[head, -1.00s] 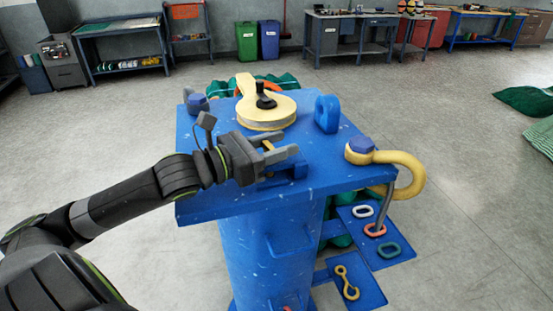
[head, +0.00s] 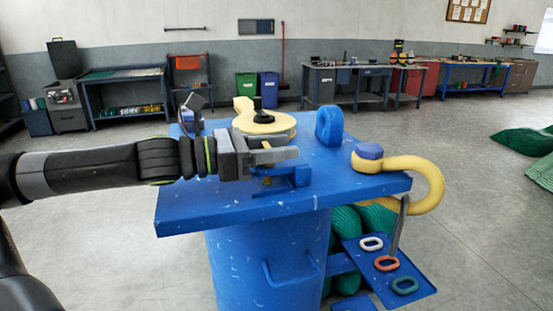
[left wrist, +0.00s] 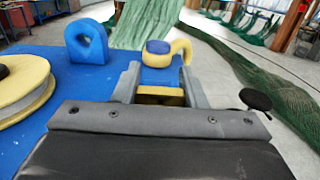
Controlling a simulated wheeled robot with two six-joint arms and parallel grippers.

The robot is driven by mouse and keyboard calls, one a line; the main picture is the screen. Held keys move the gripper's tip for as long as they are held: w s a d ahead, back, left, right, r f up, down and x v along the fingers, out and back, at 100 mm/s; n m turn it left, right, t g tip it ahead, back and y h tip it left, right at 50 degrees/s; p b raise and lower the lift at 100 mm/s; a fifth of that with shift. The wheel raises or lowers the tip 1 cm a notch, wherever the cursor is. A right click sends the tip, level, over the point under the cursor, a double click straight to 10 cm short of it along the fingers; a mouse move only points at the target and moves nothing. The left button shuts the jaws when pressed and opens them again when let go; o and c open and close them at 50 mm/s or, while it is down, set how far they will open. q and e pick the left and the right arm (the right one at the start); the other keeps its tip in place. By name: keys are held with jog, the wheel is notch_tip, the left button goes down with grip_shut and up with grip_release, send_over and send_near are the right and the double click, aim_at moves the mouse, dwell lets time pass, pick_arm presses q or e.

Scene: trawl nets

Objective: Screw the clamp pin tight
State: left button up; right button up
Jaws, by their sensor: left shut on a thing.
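The blue clamp (head: 292,180) stands on the near part of the blue table top (head: 215,200). A yellow piece, which I take for the clamp pin (head: 267,181), shows just under my left gripper (head: 285,154). In the left wrist view, the yellow pin (left wrist: 160,92) lies between the two grey fingers, with blue metal just beyond it. My left gripper is shut on this pin. The fingers hide part of the pin, and I cannot tell how deep it sits in the clamp. My right gripper is not in view.
A yellow pulley block (head: 262,118) stands behind the gripper, with a blue ring lug (head: 329,126) to its right. A yellow hook (head: 425,180) sits at the table's right edge. A lower blue tray (head: 405,272) holds small links. Green netting (head: 345,235) hangs beneath.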

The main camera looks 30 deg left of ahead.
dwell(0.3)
pick_arm(q)
jog(key=o, duration=1)
